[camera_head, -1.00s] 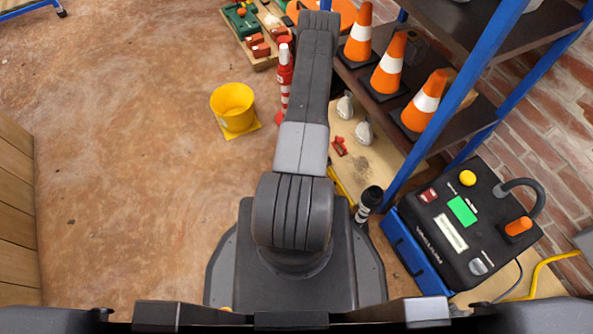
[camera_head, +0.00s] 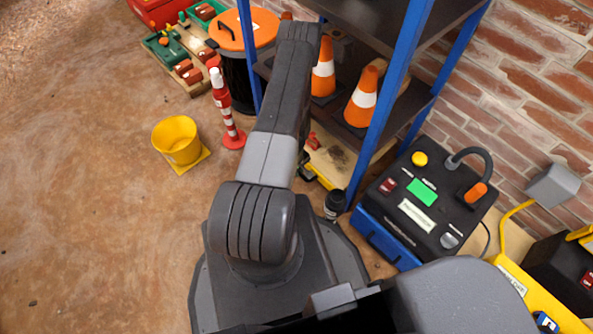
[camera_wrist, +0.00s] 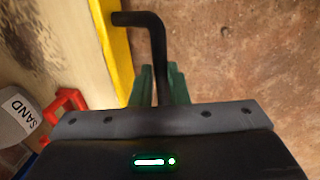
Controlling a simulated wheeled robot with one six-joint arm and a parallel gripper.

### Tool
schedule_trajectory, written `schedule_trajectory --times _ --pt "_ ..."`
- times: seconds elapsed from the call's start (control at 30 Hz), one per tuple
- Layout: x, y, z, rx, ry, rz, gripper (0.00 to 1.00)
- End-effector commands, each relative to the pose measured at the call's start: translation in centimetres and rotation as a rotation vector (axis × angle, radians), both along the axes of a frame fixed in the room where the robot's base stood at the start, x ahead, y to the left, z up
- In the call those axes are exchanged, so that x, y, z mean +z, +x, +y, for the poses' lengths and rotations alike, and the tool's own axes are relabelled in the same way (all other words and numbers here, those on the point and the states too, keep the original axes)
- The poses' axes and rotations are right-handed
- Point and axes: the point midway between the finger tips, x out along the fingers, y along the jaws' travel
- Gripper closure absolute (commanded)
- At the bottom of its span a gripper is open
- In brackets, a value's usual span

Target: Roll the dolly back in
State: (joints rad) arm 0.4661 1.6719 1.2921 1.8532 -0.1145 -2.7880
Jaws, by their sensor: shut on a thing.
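The dolly (camera_head: 330,171) is a pale wooden board with a yellow edge, low at the foot of the blue-posted shelf, partly hidden by my arm and the shelf. In the wrist view its stained board (camera_wrist: 83,38) and yellow edge (camera_wrist: 118,45) run along the left. A bent black bar (camera_wrist: 153,40) runs from beside the yellow edge down between my green fingers. My gripper (camera_wrist: 160,72) is shut on this bar. A grey weight (camera_wrist: 22,112) labelled SAND and a red piece (camera_wrist: 68,103) lie at lower left. My gripper is mostly hidden in the head view.
The shelf's blue post (camera_head: 387,100) stands right of my arm, with orange cones (camera_head: 361,98) on it. A black control box (camera_head: 425,205) is at right. A red-white post (camera_head: 226,112) and yellow bucket (camera_head: 178,140) stand left. Floor further left is clear.

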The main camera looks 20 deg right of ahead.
Motion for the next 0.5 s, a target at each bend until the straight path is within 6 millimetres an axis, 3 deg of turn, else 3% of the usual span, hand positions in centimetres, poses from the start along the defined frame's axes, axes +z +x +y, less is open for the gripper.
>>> schedule_trajectory --times 0.23,0.27,0.33,0.37,0.5 --pt "0.11 0.67 -0.52 0.0 -0.009 -0.011 1.0" --pt "0.12 0.68 -0.54 0.0 -0.009 -0.011 0.82" --pt "0.11 0.63 -0.51 -0.001 -0.008 -0.011 0.68" --pt "0.1 0.59 -0.48 -0.001 -0.008 -0.01 0.64" --pt "0.07 0.47 -0.38 0.0 -0.006 -0.008 0.64"
